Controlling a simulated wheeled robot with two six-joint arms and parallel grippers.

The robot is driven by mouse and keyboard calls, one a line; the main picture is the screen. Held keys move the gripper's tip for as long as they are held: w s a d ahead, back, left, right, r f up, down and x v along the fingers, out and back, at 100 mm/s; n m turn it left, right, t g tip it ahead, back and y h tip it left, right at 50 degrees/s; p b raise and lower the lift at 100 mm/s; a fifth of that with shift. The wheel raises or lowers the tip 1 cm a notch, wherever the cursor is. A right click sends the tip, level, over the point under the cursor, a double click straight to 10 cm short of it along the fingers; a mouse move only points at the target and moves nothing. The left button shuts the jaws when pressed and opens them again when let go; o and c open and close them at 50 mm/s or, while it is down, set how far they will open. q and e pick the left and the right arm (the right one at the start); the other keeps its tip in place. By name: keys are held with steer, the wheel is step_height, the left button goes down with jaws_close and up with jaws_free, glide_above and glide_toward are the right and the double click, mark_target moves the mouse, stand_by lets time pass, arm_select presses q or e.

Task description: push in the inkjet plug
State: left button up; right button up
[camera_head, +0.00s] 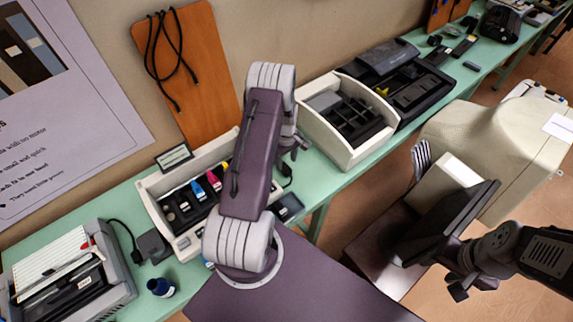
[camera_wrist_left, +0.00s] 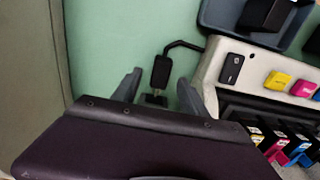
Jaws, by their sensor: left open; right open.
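The inkjet plug is a small black block (camera_wrist_left: 161,72) on a dark cable that runs right to the pale inkjet printer (camera_wrist_left: 211,68). My left gripper (camera_wrist_left: 157,80) is open, with one finger on each side of the plug and visible gaps to it. A small dark piece shows just below the plug; whether they join is unclear. In the head view my left gripper (camera_head: 297,145) is partly hidden by its arm, at the right end of the open printer (camera_head: 163,215) with coloured cartridges. The plug is not clear there. My right gripper (camera_head: 472,287) is open and empty, away from the table.
A grey tray (camera_wrist_left: 226,14) with a black item lies beside the printer. Along the green table (camera_head: 325,187) stand a cream open machine (camera_head: 347,160), a black machine (camera_head: 422,95) and, at left, a grey printer (camera_head: 118,285) with a dark adapter (camera_head: 153,247) and bottle (camera_head: 160,287).

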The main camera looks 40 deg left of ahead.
mark_target(286, 168)
arm_select(q)
step_height(286, 168, down, 3)
steer(key=shift+s, duration=0.1)
steer(key=shift+s+f+p, duration=0.2)
steer(key=shift+f+p, duration=0.1)
steer(key=shift+f, duration=0.2)
steer(key=shift+w+f, duration=0.1)
steer(key=shift+w, duration=0.05)
jaws_close()
steer(key=shift+w, duration=0.1)
stand_by(0.7)
